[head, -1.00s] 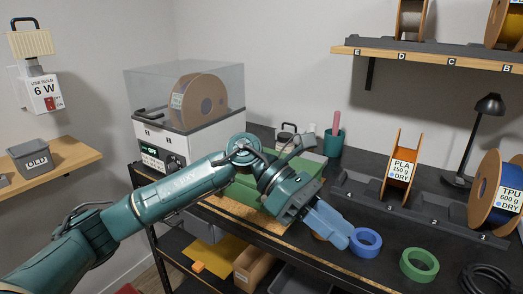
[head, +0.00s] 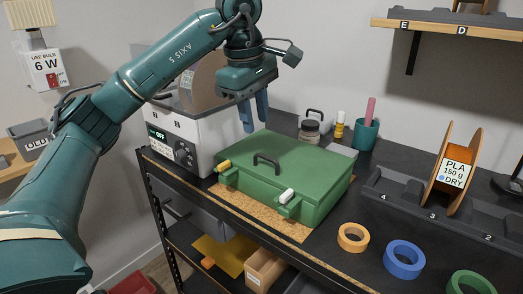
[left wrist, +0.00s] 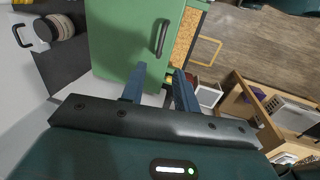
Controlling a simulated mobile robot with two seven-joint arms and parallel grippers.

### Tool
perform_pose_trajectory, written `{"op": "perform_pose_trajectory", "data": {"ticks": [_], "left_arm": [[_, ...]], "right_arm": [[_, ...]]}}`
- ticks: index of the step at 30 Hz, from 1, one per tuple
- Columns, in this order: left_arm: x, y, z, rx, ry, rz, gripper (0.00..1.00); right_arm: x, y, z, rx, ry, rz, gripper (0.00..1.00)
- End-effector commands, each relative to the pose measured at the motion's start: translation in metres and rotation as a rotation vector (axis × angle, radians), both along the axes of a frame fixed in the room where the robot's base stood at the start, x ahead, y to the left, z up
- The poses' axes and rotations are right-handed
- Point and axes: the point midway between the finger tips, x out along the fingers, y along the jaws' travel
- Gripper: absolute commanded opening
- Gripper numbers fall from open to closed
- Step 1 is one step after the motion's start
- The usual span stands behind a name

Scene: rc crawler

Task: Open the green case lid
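The green case (head: 285,165) sits on a cork mat (head: 243,210) on the dark bench, its lid down. A black handle (head: 266,161) is on the lid. A yellow-tipped latch (head: 224,166) and a white-tipped latch (head: 287,195) are on its front side. My left gripper (head: 255,125) points down near the case's back left corner, fingers apart and empty. In the left wrist view the fingers (left wrist: 160,69) show in front of the green case (left wrist: 115,35), to the side of the handle (left wrist: 162,38). I cannot tell if they touch the case. My right gripper is out of view.
A white dryer box (head: 185,135) stands left of the case. A jar (head: 310,130) and a teal cup (head: 366,133) stand behind it. Orange (head: 353,238), blue (head: 404,259) and green (head: 471,284) tape rolls lie to the right. A PLA spool (head: 453,170) stands on the rack.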

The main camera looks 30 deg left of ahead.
Motion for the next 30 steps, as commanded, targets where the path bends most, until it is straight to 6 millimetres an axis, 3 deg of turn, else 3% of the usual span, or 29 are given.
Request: {"op": "perform_pose_trajectory", "data": {"ticks": [6,12,24,30], "left_arm": [[0.008,-0.001,-0.045,-0.001,0.002,0.000,0.31],[0.013,-0.001,-0.069,-0.001,0.000,0.001,0.31],[0.015,-0.002,-0.077,-0.002,-0.002,0.000,0.31],[0.015,-0.002,-0.077,-0.002,-0.002,0.000,0.15]], "right_arm": [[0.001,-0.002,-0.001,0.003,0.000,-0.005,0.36],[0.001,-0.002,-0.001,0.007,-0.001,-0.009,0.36],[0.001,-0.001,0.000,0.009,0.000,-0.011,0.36],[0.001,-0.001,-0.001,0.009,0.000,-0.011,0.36]]}}
